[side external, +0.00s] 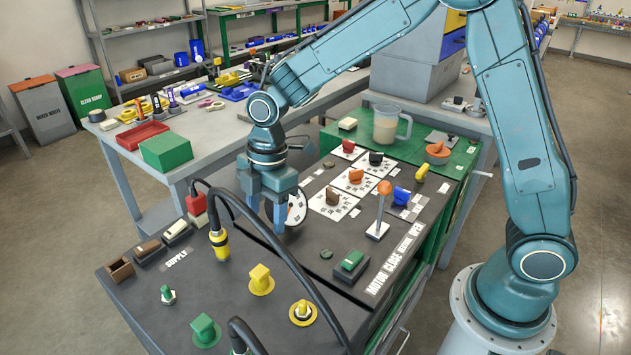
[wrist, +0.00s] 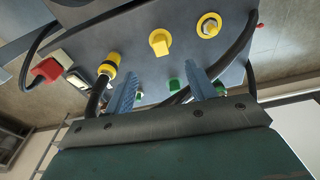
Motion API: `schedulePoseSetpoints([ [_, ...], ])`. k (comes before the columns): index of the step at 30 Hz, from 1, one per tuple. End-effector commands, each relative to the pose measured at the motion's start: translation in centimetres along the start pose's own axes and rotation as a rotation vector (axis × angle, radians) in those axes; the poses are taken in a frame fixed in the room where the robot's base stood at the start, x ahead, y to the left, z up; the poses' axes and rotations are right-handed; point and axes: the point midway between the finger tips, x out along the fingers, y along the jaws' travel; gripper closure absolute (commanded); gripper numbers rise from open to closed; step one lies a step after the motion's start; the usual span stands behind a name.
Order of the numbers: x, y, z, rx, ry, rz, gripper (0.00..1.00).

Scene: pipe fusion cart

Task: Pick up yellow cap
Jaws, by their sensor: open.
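A yellow cap (side external: 260,279) with a blocky top sits on a round yellow base on the dark cart top. It also shows in the wrist view (wrist: 159,42), beyond my fingertips and roughly between them in the picture. A second yellow round fitting (side external: 303,312) with a metal centre sits to its right; it appears in the wrist view too (wrist: 209,25). My gripper (side external: 266,212) points down over the cart, behind the yellow cap and apart from it. Its two blue fingers (wrist: 162,72) are spread with nothing held between them.
A black cable with a yellow connector (side external: 218,242) stands left of the cap and arches past it. Green caps (side external: 204,330) sit nearby. A red block (side external: 196,204) is left of my gripper, and a white dial (side external: 297,207) is close on its right. An orange-topped lever (side external: 382,205) stands farther right.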

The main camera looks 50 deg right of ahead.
Motion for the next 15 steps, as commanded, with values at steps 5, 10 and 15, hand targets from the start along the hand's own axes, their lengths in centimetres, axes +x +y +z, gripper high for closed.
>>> schedulePoseSetpoints([
  [5, 1.9, 0.6, -0.7, -0.070, 0.000, -0.024, 0.44],
  [10, 2.2, 0.7, -0.8, -0.084, 0.001, -0.027, 0.44],
  [15, 2.5, 0.6, -0.8, -0.083, 0.000, -0.028, 0.44],
])
